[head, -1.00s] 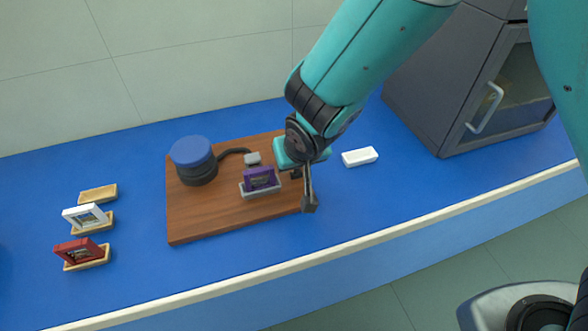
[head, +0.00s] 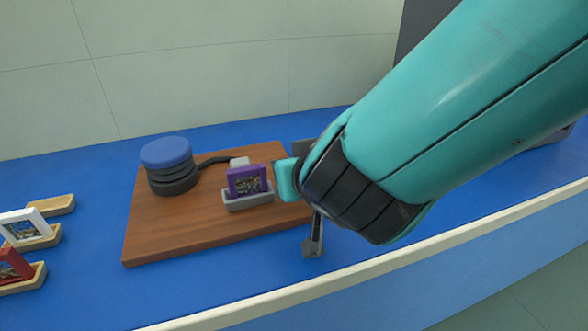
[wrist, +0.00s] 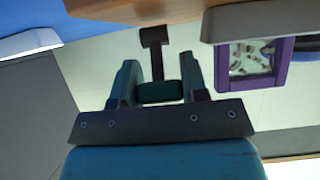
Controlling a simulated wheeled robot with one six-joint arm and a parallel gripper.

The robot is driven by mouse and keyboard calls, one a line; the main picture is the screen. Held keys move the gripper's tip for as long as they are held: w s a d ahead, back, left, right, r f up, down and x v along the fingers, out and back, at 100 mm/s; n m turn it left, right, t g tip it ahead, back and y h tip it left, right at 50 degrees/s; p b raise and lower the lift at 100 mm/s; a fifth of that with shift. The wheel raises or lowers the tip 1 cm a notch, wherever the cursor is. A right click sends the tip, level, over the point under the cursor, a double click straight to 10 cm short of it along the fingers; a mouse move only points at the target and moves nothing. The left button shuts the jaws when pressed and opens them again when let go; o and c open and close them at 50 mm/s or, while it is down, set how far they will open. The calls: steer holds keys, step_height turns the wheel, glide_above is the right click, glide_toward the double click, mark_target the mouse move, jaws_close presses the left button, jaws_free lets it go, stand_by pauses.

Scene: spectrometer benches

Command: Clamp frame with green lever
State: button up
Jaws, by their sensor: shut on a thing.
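A purple frame (head: 248,181) with a small picture stands in a grey holder (head: 249,204) on the wooden board (head: 195,226). In the wrist view the frame (wrist: 285,62) shows at the right, beneath the holder (wrist: 262,20) in that inverted picture. The green lever (wrist: 158,92), on a dark stem (wrist: 154,42), lies between my two fingers. My gripper (wrist: 158,84) is shut on it. In the head view one teal fingertip shows just right of the holder; my arm hides the lever there.
A white frame (head: 25,228) and a red frame (head: 12,267) stand in wooden holders at left. An empty wooden holder (head: 52,205) lies behind them.

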stand_by(0.4)
steer(key=o, duration=0.6)
steer(key=shift+o, duration=0.2)
steer(key=b+v, duration=0.3)
steer(key=v, duration=1.4)
steer(key=shift+r, duration=0.2)
steer(key=shift+s, duration=0.15)
steer(key=shift+d, duration=0.1)
